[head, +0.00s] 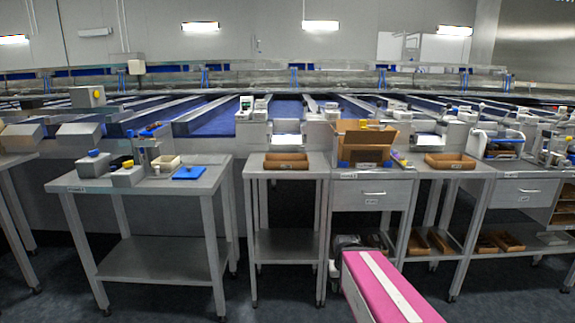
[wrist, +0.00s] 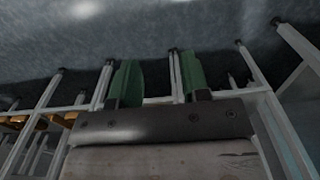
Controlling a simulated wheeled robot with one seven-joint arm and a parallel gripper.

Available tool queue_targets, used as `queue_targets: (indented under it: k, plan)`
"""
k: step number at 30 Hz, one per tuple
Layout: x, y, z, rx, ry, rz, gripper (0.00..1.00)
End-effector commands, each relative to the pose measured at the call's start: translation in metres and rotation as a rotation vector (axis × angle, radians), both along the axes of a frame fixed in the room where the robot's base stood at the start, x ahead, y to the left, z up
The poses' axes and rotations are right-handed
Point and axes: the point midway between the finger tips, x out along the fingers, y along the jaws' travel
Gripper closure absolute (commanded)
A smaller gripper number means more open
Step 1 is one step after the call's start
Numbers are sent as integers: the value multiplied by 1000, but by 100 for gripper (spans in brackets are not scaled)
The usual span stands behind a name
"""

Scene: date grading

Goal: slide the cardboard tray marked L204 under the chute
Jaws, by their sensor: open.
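One shallow brown cardboard tray (head: 286,166) lies on the middle steel table in the head view, in front of a pale chute mouth (head: 287,141). Another cardboard tray (head: 450,166) lies on the table to the right, near a second chute mouth (head: 428,141). Any marking on either tray is too small to read, so I cannot tell which is L204. My gripper (wrist: 158,72) shows in the wrist view with two green fingers apart and nothing between them. It points toward the dark floor and table legs, away from the trays.
A larger open cardboard box (head: 372,137) stands between the two trays above a drawer. The left table (head: 205,183) holds grey devices and a blue pad (head: 188,173). More brown trays (head: 500,242) lie on lower shelves.

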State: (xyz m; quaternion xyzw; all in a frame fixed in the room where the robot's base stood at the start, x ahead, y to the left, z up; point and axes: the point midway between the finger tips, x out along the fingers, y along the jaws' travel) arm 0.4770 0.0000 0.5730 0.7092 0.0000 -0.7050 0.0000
Motion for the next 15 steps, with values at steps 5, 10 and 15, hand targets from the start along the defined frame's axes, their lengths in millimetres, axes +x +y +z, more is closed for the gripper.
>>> queue_targets:
  k: [5, 10, 15]
  plan:
    - [4, 0, 2, -16, -13, 24, 100]
    - [33, -6, 16, -152, -106, 217, 100]
    - [86, -6, 55, -428, -244, 591, 100]
